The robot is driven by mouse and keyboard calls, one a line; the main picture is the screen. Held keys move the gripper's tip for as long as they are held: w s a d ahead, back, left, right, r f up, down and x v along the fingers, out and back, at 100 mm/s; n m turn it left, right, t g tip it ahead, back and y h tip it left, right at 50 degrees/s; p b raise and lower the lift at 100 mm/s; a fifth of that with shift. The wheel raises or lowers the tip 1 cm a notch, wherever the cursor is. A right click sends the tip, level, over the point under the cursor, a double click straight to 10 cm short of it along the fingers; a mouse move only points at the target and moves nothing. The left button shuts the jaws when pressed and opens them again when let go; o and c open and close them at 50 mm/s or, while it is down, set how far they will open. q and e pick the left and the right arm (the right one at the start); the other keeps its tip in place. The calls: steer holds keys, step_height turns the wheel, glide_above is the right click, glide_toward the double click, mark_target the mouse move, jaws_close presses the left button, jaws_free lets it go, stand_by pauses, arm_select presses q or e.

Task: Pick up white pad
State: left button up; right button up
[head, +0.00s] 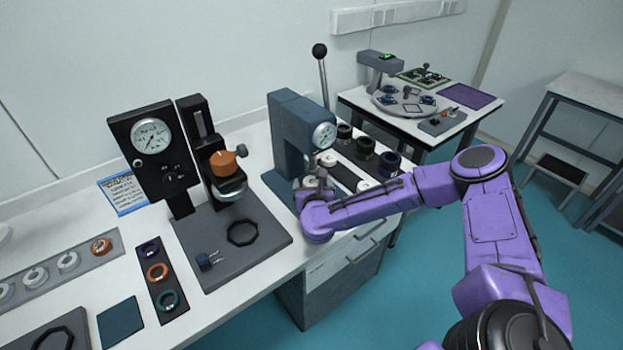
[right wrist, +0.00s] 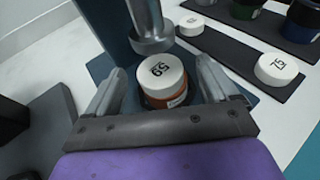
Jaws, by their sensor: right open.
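A white pad (right wrist: 161,71) with dark markings on top sits on an orange round part (right wrist: 166,97) below the metal ram (right wrist: 150,30) of the grey-blue press (head: 290,135). My right gripper (right wrist: 161,78) is open, with one finger on each side of the pad and the orange part. I cannot tell whether the fingers touch them. In the head view my right gripper (head: 313,186) is at the press base and largely hides this pad. Two more white pads, one (right wrist: 190,25) farther back and one (right wrist: 276,69) marked 75, rest on a dark strip. My left gripper is not in view.
Dark green and blue round parts (head: 364,148) stand on a rack right of the press. A black gauge stand (head: 152,150) and an orange-topped fixture (head: 224,163) stand to the left. The press ram is close above the pad.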

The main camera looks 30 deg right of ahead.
steer(key=shift+w, duration=0.1)
steer(key=c, duration=1.2)
steer(key=shift+c, duration=0.2)
